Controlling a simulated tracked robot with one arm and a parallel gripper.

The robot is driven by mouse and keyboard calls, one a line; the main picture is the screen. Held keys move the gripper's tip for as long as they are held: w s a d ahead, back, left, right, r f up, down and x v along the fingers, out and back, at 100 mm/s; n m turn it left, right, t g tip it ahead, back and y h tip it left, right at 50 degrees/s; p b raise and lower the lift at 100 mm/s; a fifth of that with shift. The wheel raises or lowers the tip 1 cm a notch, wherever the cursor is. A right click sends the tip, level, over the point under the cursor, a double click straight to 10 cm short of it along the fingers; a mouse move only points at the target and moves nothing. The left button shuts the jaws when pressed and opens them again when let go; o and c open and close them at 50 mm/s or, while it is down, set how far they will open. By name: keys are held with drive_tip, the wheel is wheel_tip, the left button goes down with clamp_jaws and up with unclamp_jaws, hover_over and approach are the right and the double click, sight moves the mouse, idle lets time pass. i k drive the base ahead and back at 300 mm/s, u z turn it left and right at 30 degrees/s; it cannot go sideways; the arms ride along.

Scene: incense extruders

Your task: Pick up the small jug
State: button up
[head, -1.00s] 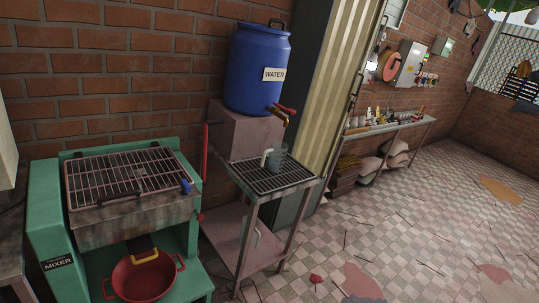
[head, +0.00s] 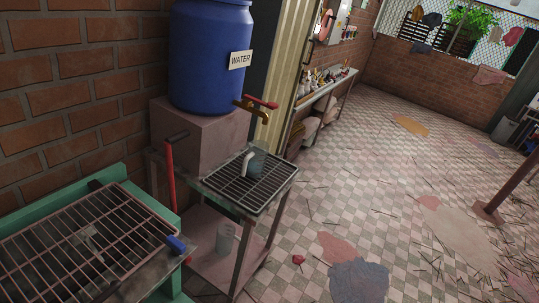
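A translucent bluish jug (head: 258,164) with a pale handle stands upright on the metal grate (head: 228,185) of the small stand, below the brass tap (head: 255,111) of the blue water barrel. A second translucent jug (head: 224,240) stands on the stand's lower shelf (head: 205,262), partly behind the frame. I cannot tell for sure which of the two is the small jug. My gripper is not in view.
The blue barrel (head: 208,60) sits on a pinkish block (head: 190,140). A green mixer bench (head: 118,180) with a wire grille stands at the lower left, a red lever (head: 170,185) beside it. Checkered floor (head: 370,180) to the right is mostly open, with scattered sticks and stains.

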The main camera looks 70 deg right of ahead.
sight(254, 166)
drive_tip(key=z, duration=0.45)
drive_tip(key=i, duration=1)
drive_tip(key=z, duration=1.15)
drive_tip(key=i, duration=0.6)
drive_tip(key=z, duration=0.35)
drive_tip(key=k, duration=0.95)
drive_tip(key=z, duration=0.2)
drive_tip(key=i, duration=0.95)
drive_tip(key=u, duration=0.1)
